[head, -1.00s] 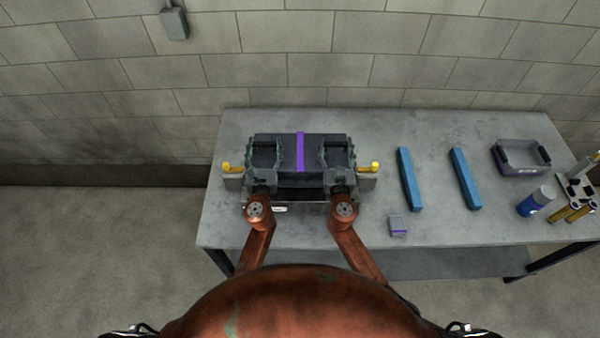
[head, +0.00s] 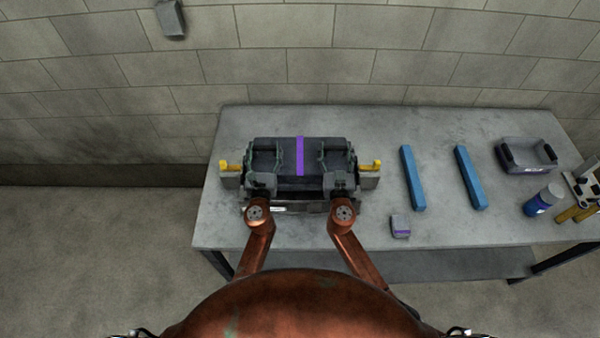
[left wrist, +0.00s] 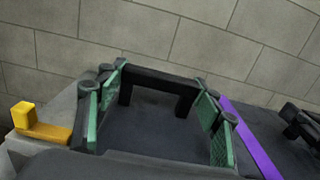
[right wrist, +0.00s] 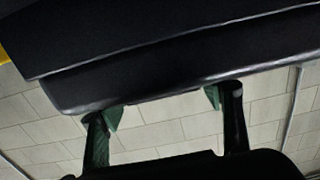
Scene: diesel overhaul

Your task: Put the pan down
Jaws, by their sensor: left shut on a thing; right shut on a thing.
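The pan (head: 300,182) is a wide dark box shape with a purple stripe across its middle, above the left part of the grey workbench. It lies between two grey blocks with yellow handles. My left gripper (head: 265,156) is shut on the pan's left part, and my right gripper (head: 335,156) on its right part. In the left wrist view, green-padded fingers (left wrist: 160,85) stand at either side of a dark bar on the pan. In the right wrist view, fingers (right wrist: 161,106) meet the pan's dark edge (right wrist: 180,70). Whether its underside touches anything is hidden.
The yellow-handled blocks stand close at left (head: 229,178) and right (head: 370,178). Two blue bars (head: 412,178) (head: 469,178), a small grey box (head: 400,226), a grey tray (head: 510,164) and a blue-white bottle (head: 543,200) are to the right. Bench between them is clear.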

